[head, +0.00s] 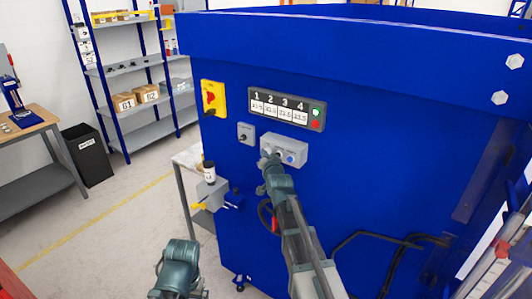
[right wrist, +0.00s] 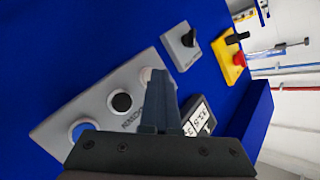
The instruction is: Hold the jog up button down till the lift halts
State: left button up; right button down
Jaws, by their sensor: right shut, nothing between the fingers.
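A grey control box (head: 297,146) sits on the front of the blue machine. In the right wrist view it (right wrist: 62,112) carries a blue button (right wrist: 83,129), a black button (right wrist: 121,102) and a pale button (right wrist: 146,73). The small lettering is not clear enough to tell which is jog up. My right gripper (right wrist: 158,80) is shut and empty. Its tips are at the pale button and partly cover it; I cannot tell whether they press it. In the head view the right gripper (head: 268,157) hides the box's left end. Only a piece of my left arm shows, without fingertips.
A display panel (head: 279,107) numbered 1 to 4, with a green and a red light, is above the box. A small switch box (head: 246,133) and a yellow plate with a red knob (head: 212,98) are to the left.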

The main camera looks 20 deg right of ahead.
dwell(0.7)
jog(key=shift+s+a, duration=0.5)
jog(key=shift+a, duration=0.15)
jog(key=shift+s+a, duration=0.8)
jog(key=shift+a, duration=0.2)
jog(key=shift+s+a, duration=0.75)
jog(key=shift+a, duration=0.25)
jog(key=s+a+f+n+g+b, duration=0.25)
jog(key=s+a+f+g, duration=0.25)
jog(key=s+f, duration=0.35)
jog(key=s+a+f+n+g+b, duration=0.1)
jog(key=s+a+f+n+g, duration=0.35)
jog(key=s+f, duration=0.4)
jog(key=s+a+f+n+g, duration=0.2)
jog(key=s+a+f+g, duration=0.1)
jog(key=s, duration=0.5)
jog(key=s+a+f+n+g+b, duration=0.1)
jog(key=s+a+f+n+g, duration=0.2)
jog(key=s, duration=0.6)
jog(key=shift+a+f+n+g+y+b, duration=0.15)
jog(key=shift+f+n+g+y+b, duration=0.15)
jog(key=shift+f+g+y, duration=0.15)
